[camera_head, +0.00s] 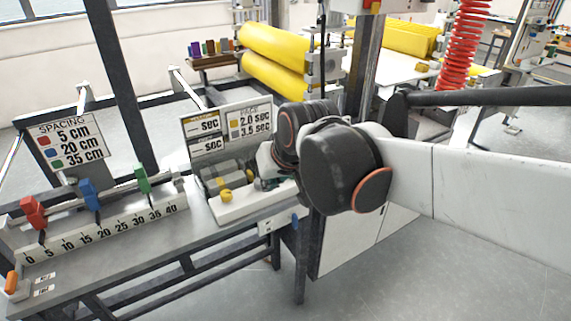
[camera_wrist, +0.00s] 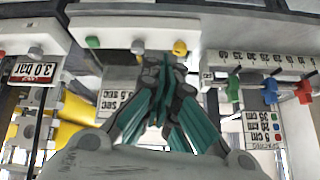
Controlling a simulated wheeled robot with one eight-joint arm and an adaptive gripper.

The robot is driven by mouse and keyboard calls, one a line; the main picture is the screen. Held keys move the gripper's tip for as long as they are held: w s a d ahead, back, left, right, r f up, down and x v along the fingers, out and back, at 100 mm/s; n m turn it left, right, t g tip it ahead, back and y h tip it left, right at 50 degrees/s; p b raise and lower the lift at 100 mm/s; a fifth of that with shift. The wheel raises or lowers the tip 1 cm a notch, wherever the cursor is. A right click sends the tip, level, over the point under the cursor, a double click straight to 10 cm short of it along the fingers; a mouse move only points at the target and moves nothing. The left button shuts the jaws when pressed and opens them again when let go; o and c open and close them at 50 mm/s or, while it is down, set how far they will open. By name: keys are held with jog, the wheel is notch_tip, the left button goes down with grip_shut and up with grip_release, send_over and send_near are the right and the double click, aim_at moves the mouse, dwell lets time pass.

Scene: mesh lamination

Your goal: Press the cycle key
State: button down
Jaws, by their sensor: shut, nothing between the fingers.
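The white key console (camera_head: 240,204) stands on the bench, with yellow knobs (camera_head: 225,195) on it in the head view. In the wrist view its panel (camera_wrist: 225,30) carries a green button (camera_wrist: 93,42) at the left and a yellow knob (camera_wrist: 180,48) to the right. No label marks which one is the cycle key. My gripper (camera_wrist: 162,66) is shut and empty, its teal fingers pointing at the panel between the green button and the yellow knob. In the head view my gripper (camera_head: 268,184) is at the console's right end, partly hidden by my arm. Contact cannot be told.
A spacing rail (camera_head: 105,228) with red (camera_head: 32,212), blue (camera_head: 89,194) and green (camera_head: 142,178) sliders lies left of the console. A pace sign (camera_head: 249,122) stands behind it. Yellow rolls (camera_head: 275,50) are farther back. A 3.0 bar gauge (camera_wrist: 35,70) shows in the wrist view.

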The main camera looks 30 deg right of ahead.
jog(key=w+d+r+m+p, duration=0.1)
jog(key=w+d+r+p, duration=0.1)
jog(key=w, duration=0.5)
jog(key=w+d+f+m+t+p, duration=0.1)
jog(key=w+d+f+m+p, duration=0.1)
jog(key=w+d, duration=0.4)
jog(key=w+d+f+m+y+p, duration=0.1)
jog(key=w+d+f, duration=0.4)
jog(key=d, duration=0.5)
jog(key=shift+w+d+f+m+t+p, duration=0.2)
jog(key=shift+w+m+t+p, duration=0.2)
jog(key=shift+w+m+p, duration=0.45)
jog(key=shift+f, duration=0.1)
notch_tip(320, 180, down, 9)
jog(key=b, duration=0.6)
jog(key=shift+b, duration=0.3)
jog(key=shift+f+b, duration=0.25)
jog(key=shift+b, duration=0.05)
